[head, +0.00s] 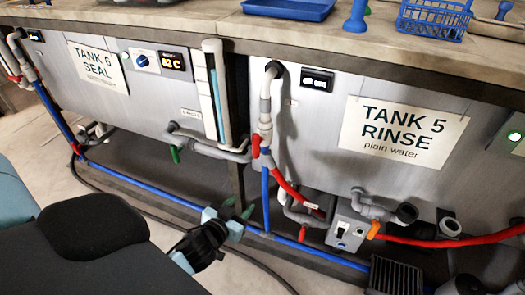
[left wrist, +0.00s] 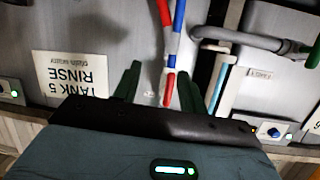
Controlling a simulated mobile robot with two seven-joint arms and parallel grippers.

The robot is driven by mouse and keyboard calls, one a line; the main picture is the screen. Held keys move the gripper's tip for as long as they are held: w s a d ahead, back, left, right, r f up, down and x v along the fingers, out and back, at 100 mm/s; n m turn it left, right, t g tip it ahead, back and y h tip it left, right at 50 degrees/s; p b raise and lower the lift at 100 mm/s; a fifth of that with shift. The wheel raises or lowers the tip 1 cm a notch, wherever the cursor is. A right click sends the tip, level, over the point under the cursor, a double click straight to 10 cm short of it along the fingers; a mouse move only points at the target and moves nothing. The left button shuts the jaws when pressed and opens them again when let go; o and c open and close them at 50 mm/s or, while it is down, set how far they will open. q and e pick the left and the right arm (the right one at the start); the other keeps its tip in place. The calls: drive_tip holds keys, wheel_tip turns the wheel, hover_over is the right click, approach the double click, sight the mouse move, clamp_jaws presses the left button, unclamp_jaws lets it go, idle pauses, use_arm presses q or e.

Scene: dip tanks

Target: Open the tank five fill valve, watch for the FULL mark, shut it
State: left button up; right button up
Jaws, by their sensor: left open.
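The tank five front, with its sign "TANK 5 RINSE plain water" (head: 403,130), fills the right of the head view; the sign is upside down in the left wrist view (left wrist: 70,80). At its left end a grey pipe (head: 265,105) meets a blue pipe (head: 265,200), with a red valve handle (head: 256,146) at the joint. My left gripper (head: 238,208) is open and empty, low and left of the blue pipe. In the left wrist view, red and blue piping shows between and beyond its green fingers (left wrist: 158,82). No FULL mark is readable.
Tank six (head: 150,105) stands left, with an upright sight tube (head: 213,90) at its right end. A blue floor-level pipe (head: 160,185), red hose (head: 440,241) and grey control box (head: 348,232) lie low in front. A blue basket (head: 433,17) stands on the counter.

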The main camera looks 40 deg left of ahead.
sight(254, 146)
use_arm(q)
drive_tip(key=w+a+r+t+b, duration=0.1)
drive_tip(key=w+r, duration=0.1)
drive_tip(key=w, duration=0.1)
drive_tip(key=w+a+r+n+t+y+b, duration=0.1)
drive_tip(key=w+a+r+b, duration=0.1)
drive_tip(key=w+r, duration=0.1)
drive_tip(key=w+a+r+t+y+b, duration=0.1)
drive_tip(key=w+a+r, duration=0.1)
drive_tip(key=w, duration=0.3)
drive_tip(key=shift+a+r+n, duration=0.15)
drive_tip(key=shift+r+n, duration=0.05)
drive_tip(key=shift+n, duration=0.2)
drive_tip(key=shift+r, duration=0.25)
drive_tip(key=shift+b+x, duration=0.5)
drive_tip(key=shift+x, duration=3.45)
clamp_jaws()
